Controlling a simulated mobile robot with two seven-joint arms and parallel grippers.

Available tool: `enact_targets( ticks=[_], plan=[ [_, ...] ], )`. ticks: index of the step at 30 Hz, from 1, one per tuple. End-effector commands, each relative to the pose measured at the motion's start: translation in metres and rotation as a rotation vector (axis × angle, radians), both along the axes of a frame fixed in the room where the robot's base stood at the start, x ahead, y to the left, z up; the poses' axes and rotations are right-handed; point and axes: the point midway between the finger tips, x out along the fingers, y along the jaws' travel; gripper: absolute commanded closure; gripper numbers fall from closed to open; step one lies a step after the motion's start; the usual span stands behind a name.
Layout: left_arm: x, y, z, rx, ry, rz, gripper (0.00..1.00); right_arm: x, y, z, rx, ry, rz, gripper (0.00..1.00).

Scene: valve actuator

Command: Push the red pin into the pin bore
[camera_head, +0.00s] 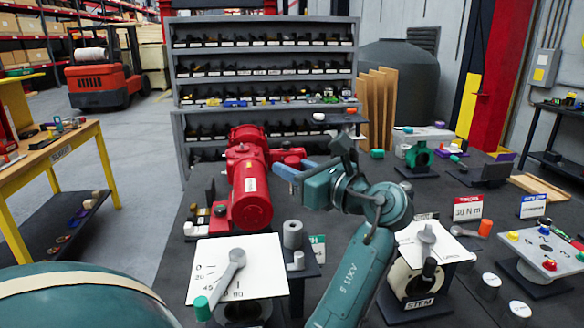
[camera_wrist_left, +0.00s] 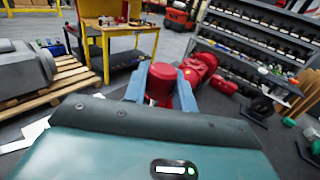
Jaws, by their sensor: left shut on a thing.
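My left gripper (camera_head: 286,171) reaches to the left beside the large red valve actuator (camera_head: 251,190), with its blue-grey fingers at the actuator's right side. In the left wrist view, the fingers sit on either side of a short red cylinder (camera_wrist_left: 161,82), which I take to be the red pin, and are shut on it. The actuator also shows beyond them in that view (camera_wrist_left: 197,68). The pin cannot be clearly told apart from the red actuator in the head view. I cannot make out the pin bore. My right gripper is not in view.
A white dial plate with a grey lever (camera_head: 234,265) stands in front of the actuator. A STEM station (camera_head: 424,265) and a panel with coloured knobs (camera_head: 546,253) stand to the right. Shelves of bins (camera_head: 262,73) rise behind.

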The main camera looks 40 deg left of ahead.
Motion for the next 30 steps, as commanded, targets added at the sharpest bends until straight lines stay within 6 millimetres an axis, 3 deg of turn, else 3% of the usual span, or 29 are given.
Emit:
enact_targets(
  ticks=[5,21,30],
  plan=[
    [0.0,-0.002,-0.006,-0.006,0.0,-0.002,0.99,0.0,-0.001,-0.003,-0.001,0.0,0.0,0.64],
    [0.0,-0.002,-0.052,-0.006,-0.001,-0.001,0.99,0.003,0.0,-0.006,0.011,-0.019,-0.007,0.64],
    [0.0,-0.002,-0.058,-0.005,-0.002,-0.001,0.99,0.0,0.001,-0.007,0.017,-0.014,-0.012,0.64]
  ],
)
